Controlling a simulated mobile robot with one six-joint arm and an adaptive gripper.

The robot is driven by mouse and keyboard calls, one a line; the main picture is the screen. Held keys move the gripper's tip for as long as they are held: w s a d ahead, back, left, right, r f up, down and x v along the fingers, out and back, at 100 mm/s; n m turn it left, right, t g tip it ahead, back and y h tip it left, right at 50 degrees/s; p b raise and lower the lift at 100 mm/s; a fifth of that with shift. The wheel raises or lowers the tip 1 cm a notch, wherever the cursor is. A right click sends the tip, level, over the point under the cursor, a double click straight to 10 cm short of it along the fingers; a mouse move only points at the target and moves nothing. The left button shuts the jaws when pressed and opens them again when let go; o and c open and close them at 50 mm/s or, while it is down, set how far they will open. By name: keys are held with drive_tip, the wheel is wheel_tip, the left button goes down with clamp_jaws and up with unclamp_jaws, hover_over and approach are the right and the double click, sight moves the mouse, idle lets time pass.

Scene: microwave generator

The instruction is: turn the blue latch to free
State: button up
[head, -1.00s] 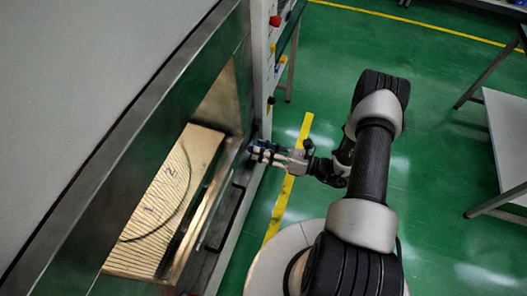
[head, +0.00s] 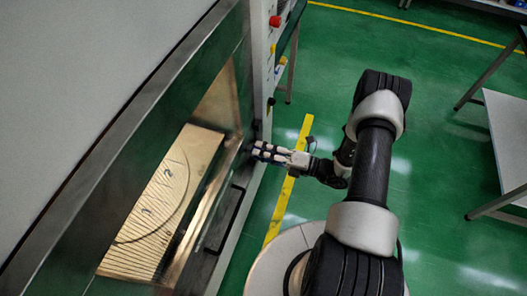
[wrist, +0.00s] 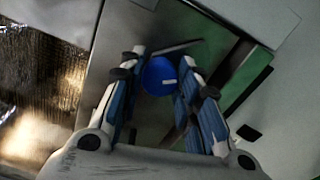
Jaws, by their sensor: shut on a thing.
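The blue latch (wrist: 159,76) is a round blue knob with a small white mark, seen between my fingers in the wrist view. In the head view my fingers hide the latch.
The metal-lined chamber (head: 215,110) is on the left, with a ribbed, numbered floor plate (head: 165,205) inside. A dark handle (head: 228,215) is on the front below my gripper. A red button (head: 275,21) is above. Green floor (head: 430,150) is open to the right.

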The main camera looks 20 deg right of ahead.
drive_tip(key=shift+m, duration=0.5)
drive_tip(key=o, duration=1.1)
drive_tip(key=shift+c, duration=0.2)
drive_tip(key=v, duration=1.2)
